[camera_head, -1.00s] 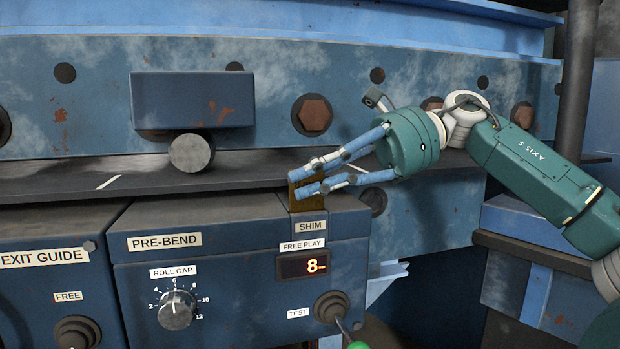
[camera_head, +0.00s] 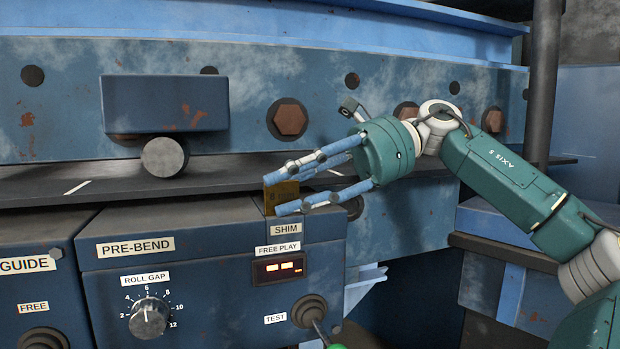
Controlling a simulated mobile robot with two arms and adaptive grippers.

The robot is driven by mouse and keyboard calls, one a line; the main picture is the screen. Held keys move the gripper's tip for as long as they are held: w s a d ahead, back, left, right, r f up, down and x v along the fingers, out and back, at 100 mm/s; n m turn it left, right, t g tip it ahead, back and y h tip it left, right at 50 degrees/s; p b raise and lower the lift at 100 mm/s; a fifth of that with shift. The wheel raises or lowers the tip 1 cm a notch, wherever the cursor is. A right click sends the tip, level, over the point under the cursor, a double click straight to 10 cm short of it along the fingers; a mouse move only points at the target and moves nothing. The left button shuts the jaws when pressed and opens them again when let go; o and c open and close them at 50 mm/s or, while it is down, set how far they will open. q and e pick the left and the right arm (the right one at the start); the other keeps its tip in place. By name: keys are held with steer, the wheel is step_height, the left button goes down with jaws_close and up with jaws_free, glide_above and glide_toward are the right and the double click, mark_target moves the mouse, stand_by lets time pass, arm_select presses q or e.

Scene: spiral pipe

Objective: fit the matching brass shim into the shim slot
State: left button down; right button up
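A brass shim (camera_head: 283,193) stands upright at the top of the PRE-BEND box, just above the SHIM label (camera_head: 286,229). Its lower end meets the top edge of the box, where the slot itself cannot be seen. A small marking on it is too small to read. Whether a finger still touches the shim cannot be told. My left gripper is not in view.
Hex bolts line the blue beam behind.

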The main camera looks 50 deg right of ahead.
steer(key=v, duration=1.1)
steer(key=shift+d, duration=0.3)
steer(key=shift+s, duration=0.15)
